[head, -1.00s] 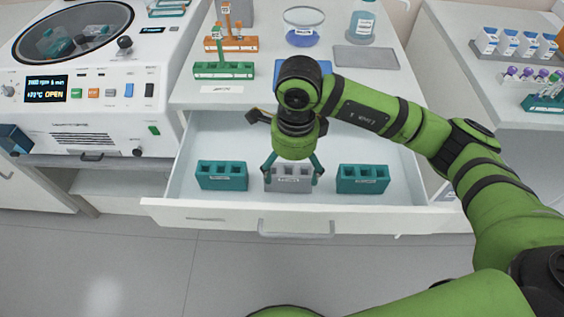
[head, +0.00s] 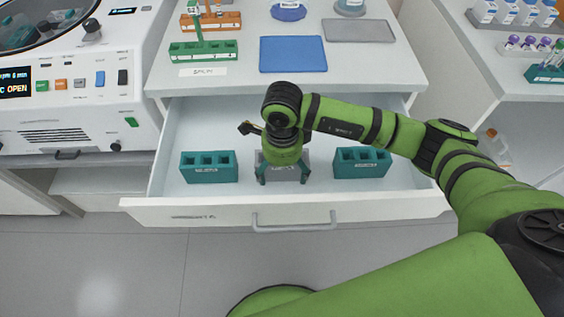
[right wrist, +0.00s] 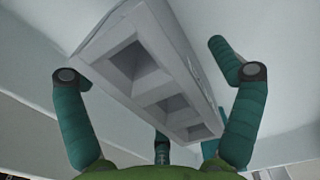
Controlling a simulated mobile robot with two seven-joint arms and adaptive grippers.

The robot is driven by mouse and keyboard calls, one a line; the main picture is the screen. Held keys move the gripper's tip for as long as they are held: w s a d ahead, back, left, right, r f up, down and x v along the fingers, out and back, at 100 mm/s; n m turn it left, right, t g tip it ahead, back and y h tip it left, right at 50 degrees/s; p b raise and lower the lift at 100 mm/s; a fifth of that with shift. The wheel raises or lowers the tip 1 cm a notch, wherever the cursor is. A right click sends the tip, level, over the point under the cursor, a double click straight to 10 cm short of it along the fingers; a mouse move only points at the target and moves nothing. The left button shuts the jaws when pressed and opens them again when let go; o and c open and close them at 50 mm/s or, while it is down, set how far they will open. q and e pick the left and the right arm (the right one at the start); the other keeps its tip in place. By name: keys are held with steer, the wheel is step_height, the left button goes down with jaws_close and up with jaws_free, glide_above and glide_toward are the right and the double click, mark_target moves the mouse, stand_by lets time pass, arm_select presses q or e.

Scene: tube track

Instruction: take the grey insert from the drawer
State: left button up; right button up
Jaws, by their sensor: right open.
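The grey insert (head: 283,166) sits in the open drawer (head: 285,212), between two teal inserts, and is partly hidden by my right gripper in the head view. In the right wrist view the grey insert (right wrist: 150,75) shows its row of square wells close in front of the palm. My right gripper (head: 283,175) is over the insert, with its teal fingers apart on either side of it. In the right wrist view a gap shows between the right finger and the insert; contact on the left side cannot be told. My left gripper is out of view.
A teal insert (head: 208,167) stands to the left in the drawer and another (head: 361,162) to the right. The counter above holds a blue mat (head: 293,54), a grey mat (head: 358,31) and a green rack (head: 203,50). A centrifuge stands at the left.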

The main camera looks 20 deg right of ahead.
steer(key=c, duration=1.2)
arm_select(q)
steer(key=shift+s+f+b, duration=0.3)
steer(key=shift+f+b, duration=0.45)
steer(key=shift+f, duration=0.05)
arm_select(e)
step_height(320, 180, up, 10)
steer(key=shift+r, duration=0.1)
arm_select(q)
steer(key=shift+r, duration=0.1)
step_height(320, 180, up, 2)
steer(key=p, duration=0.2)
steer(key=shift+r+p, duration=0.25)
steer(key=shift+p, duration=0.1)
arm_select(e)
step_height(320, 180, up, 5)
steer(key=shift+f, duration=0.1)
